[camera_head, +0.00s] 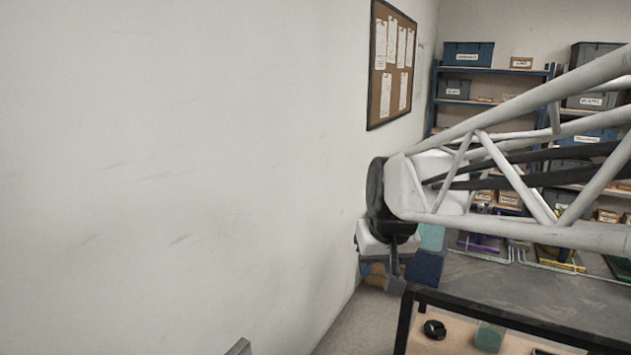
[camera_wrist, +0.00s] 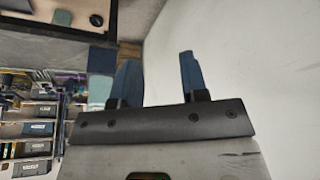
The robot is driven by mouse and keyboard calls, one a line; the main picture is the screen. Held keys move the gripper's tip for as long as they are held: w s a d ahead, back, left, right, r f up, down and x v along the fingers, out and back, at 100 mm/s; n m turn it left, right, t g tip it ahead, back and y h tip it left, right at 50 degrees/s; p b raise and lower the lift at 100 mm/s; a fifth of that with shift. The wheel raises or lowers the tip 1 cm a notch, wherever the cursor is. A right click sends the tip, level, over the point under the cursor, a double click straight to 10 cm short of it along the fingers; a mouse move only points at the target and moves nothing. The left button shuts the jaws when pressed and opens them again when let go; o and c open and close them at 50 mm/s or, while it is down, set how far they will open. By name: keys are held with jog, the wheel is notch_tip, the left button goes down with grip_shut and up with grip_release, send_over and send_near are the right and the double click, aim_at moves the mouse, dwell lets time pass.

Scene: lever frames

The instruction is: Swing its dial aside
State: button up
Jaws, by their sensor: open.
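My gripper (camera_wrist: 160,68) shows in the wrist view with its two blue fingers apart and nothing between them. It points along the pale wall, and no object touches the fingers. In the head view my arm reaches in from the right and its end is near the wall, with the fingers hardly visible. I cannot make out a dial for certain in either view. A small round black thing (camera_head: 434,330) lies on a black-edged wooden bench at the bottom of the head view, below and right of the gripper. I cannot tell whether it is the dial.
The black-edged bench (camera_head: 405,320) also carries a teal block (camera_head: 489,337). The bare wall (camera_head: 180,170) fills the left, with a notice board (camera_head: 391,65) farther back. Shelves with bins (camera_head: 468,54) stand behind. A grey corner (camera_head: 238,347) shows at the bottom edge.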

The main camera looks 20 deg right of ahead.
jog(key=w+d+r+m+t, duration=0.1)
jog(key=w+d+r, duration=0.1)
jog(key=w+d, duration=0.55)
jog(key=w+d+r+m, duration=0.1)
jog(key=w+d+r, duration=0.1)
jog(key=w+d, duration=0.6)
jog(key=w+d+m+t+h, duration=0.1)
jog(key=w+d, duration=0.2)
jog(key=d, duration=0.7)
jog(key=w+d+h, duration=0.1)
jog(key=w+d, duration=0.3)
jog(key=d, duration=0.7)
jog(key=d+f+m+h, duration=0.2)
jog(key=d+f, duration=0.1)
jog(key=d, duration=2)
jog(key=s+d+f+m+h, duration=0.1)
jog(key=s+d+f, duration=0.2)
jog(key=d, duration=0.9)
jog(key=s+d+f+m+h, duration=0.1)
jog(key=s+d+f, duration=0.2)
jog(key=d, duration=0.9)
jog(key=shift+d+t, duration=0.15)
jog(key=shift+t, duration=0.15)
jog(key=shift+f, duration=0.1)
jog(key=shift+x, duration=3.75)
